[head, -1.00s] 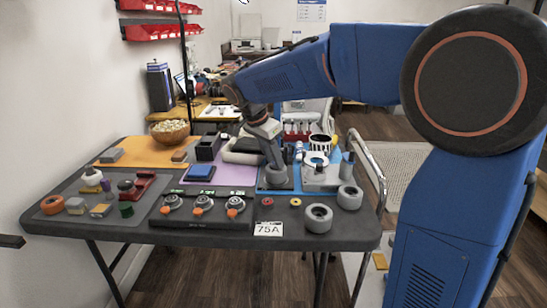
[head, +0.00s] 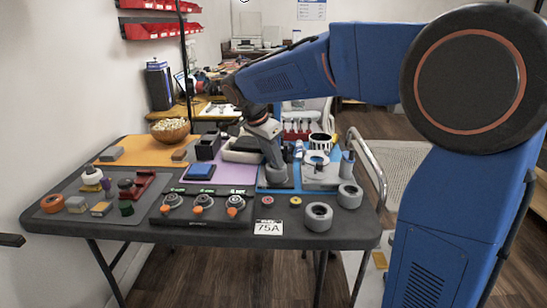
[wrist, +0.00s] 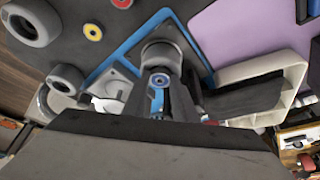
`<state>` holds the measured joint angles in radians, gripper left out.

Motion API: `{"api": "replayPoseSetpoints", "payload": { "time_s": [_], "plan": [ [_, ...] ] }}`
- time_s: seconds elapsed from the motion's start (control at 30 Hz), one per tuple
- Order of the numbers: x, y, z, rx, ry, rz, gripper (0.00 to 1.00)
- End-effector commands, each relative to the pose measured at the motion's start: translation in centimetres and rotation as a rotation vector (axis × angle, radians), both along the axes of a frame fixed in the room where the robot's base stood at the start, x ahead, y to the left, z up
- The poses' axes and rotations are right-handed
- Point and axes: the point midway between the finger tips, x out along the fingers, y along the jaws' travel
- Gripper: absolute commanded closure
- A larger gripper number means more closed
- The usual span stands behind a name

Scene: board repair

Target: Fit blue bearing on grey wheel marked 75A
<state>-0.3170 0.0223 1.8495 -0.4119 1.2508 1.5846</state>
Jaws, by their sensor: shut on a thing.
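My gripper (wrist: 160,95) is shut on a small blue-ringed part (wrist: 157,104), which looks like the blue bearing. In the head view my gripper (head: 275,157) points down over a grey wheel (head: 277,178) on the blue mat. The same wheel (wrist: 161,52) shows just beyond the fingertips in the wrist view. I cannot tell whether the bearing touches the wheel, and the fingers hide part of both. A white card reading 75A (head: 268,228) is at the table's front edge. No marking is readable on the wheel itself.
Two other grey wheels (head: 318,217) (head: 349,196) are at the right. A red bearing (head: 267,201) and a yellow bearing (head: 295,202) lie in front of the blue mat. A white-grey fixture (head: 320,177) stands close right of my gripper. A black tray with several dials (head: 203,223) is at front left.

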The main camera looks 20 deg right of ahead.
Motion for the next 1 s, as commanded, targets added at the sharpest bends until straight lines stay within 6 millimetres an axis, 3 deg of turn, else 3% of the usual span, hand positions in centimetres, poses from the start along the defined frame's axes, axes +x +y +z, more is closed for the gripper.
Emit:
{"api": "replayPoseSetpoints", "payload": {
  "time_s": [1.0],
  "plan": [
    [-0.08, 0.00, -0.63, 0.000, 0.005, -0.001, 0.97]
  ]
}}
